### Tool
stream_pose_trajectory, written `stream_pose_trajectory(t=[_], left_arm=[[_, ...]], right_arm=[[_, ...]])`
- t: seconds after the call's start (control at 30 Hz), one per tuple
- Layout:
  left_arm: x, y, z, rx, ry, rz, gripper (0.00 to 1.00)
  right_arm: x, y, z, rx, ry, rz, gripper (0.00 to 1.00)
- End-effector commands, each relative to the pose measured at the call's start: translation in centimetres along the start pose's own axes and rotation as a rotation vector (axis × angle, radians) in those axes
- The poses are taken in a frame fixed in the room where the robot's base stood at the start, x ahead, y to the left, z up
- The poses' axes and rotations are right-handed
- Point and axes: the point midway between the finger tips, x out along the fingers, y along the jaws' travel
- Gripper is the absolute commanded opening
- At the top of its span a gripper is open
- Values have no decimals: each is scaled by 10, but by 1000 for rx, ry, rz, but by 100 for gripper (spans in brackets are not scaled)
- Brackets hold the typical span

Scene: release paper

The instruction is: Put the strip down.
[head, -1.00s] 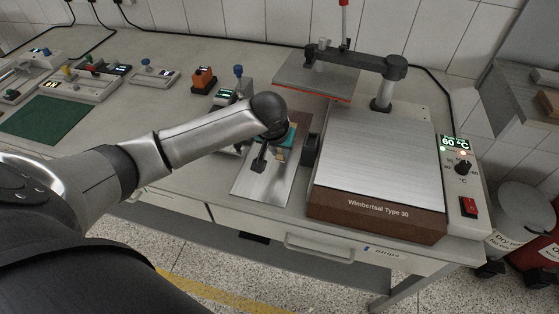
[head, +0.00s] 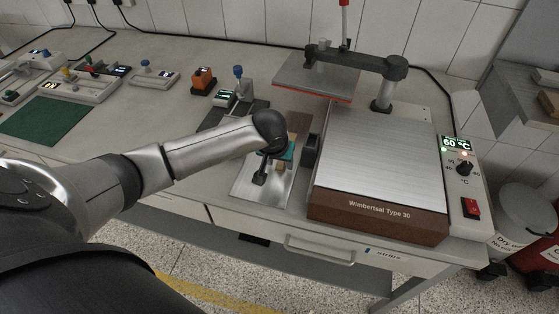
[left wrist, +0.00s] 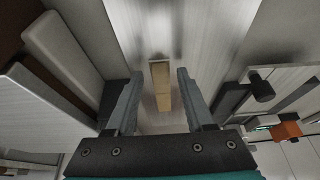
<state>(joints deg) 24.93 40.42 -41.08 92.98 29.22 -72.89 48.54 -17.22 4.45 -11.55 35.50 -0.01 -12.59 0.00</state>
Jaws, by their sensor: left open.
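A narrow tan strip (left wrist: 160,86) lies on a shiny metal plate (left wrist: 150,30) in the left wrist view. It sits between the two fingers of my left gripper (left wrist: 160,80), which is open, with a gap on both sides of the strip. In the head view my left gripper (head: 277,163) is low over the metal plate (head: 243,189), left of the heated press. The wrist and gripper body hide most of the strip there. My right gripper is not in view.
The hotplate press (head: 380,155) stands close on the right, its raised upper plate (head: 315,75) behind. A dark block (head: 310,150) sits between it and the gripper. An orange block (head: 203,81) and small devices stand behind left. A green mat (head: 45,120) lies far left.

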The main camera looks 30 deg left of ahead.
Motion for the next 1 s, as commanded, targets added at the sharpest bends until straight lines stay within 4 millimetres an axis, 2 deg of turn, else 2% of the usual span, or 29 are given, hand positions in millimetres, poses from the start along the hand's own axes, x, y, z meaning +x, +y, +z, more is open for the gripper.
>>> stream_pose_trajectory(t=[0.27, 0.37, 0.8, 1.0], left_arm=[[-7, 0, -2, 0, 0, 0, 53], [-20, 0, -2, 0, 1, 1, 53], [-101, 0, -3, 0, 2, 2, 53], [-120, 0, -2, -1, 1, 0, 53]], right_arm=[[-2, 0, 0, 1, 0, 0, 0], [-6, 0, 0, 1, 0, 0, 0], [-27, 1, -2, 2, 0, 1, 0], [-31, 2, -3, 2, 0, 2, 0]])
